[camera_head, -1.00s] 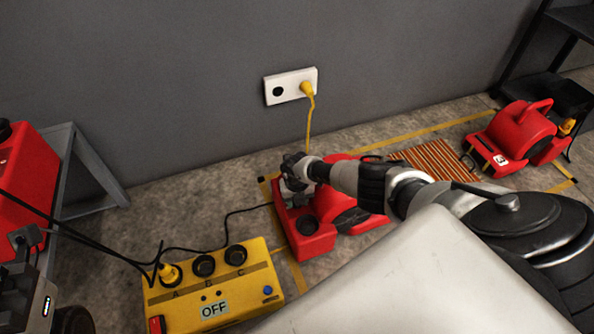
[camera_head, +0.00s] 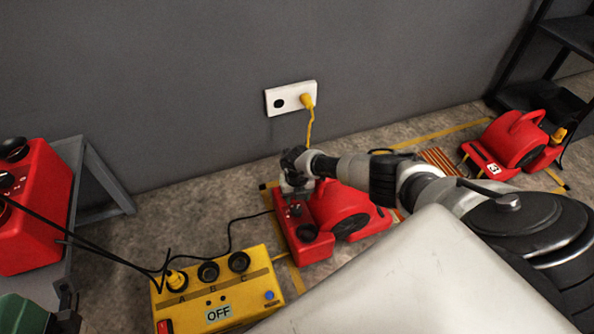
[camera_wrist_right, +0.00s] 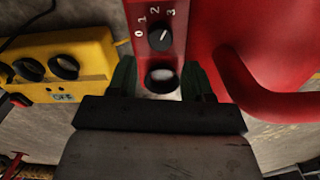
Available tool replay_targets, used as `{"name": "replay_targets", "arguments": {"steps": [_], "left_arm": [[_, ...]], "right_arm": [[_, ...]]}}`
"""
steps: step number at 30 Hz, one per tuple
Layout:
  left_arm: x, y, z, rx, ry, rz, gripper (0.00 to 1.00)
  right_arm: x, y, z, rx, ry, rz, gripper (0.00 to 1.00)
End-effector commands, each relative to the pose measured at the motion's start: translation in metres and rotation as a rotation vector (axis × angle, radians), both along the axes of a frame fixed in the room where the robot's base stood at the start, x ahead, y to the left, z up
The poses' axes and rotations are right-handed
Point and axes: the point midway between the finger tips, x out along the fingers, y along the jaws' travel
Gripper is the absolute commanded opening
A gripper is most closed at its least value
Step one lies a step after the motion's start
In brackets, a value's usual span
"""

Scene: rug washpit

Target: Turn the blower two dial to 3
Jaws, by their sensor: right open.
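A red blower (camera_head: 342,212) stands on the floor in the middle of the head view. My right gripper (camera_head: 292,188) reaches over its control end from above, hiding part of it. In the right wrist view, the black dial (camera_wrist_right: 160,37) sits on the red panel with 0, 1, 2 and 3 around it. Its light pointer line seems tilted to the upper right, around the 2–3 side. My open right gripper (camera_wrist_right: 161,82) has a finger on each side of a dark round part (camera_wrist_right: 160,78) below the dial. I cannot tell whether they touch. My left gripper is not clearly seen.
A yellow switch box (camera_head: 218,290) reading OFF, with cables, is at front left. A red machine (camera_head: 35,210) sits on a grey bench (camera_head: 100,180). Another red blower (camera_head: 512,140) stands at right. A wall socket (camera_head: 290,98) holds a yellow plug.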

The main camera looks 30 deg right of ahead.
Motion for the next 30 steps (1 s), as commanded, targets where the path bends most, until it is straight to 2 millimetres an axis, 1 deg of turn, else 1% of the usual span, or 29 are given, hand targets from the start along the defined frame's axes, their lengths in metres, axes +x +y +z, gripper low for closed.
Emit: {"name": "replay_targets", "arguments": {"steps": [1,3,6,10,25,26,28,29,30], "left_arm": [[-0.001,0.000,0.009,0.000,0.008,-0.001,0.43],[0.000,0.000,0.014,0.001,0.007,0.000,0.43],[0.000,0.000,0.018,0.002,0.008,0.000,0.43],[0.001,0.000,0.019,0.002,0.009,0.000,0.43],[0.001,0.000,0.019,0.001,0.008,0.000,0.43],[0.001,0.000,0.019,0.001,0.007,0.001,0.43],[0.001,0.000,0.019,0.001,0.007,0.001,0.43],[0.001,0.000,0.019,0.001,0.007,0.001,0.43],[0.001,0.000,0.019,0.000,0.007,0.000,0.43]], "right_arm": [[0.000,0.000,0.014,0.000,-0.001,0.001,0.51],[0.000,0.000,0.022,0.001,-0.001,0.001,0.51],[0.000,0.000,0.028,0.000,-0.001,0.001,0.51],[0.000,0.000,0.031,0.000,0.000,0.000,0.51],[0.000,0.001,0.030,0.002,0.000,0.000,0.51],[-0.001,0.003,0.030,0.007,0.001,0.002,0.51],[-0.004,0.015,0.027,0.040,0.005,0.008,0.51],[-0.007,0.024,0.026,0.066,0.010,0.012,0.51],[-0.012,0.040,0.024,0.111,0.017,0.020,0.51]]}}
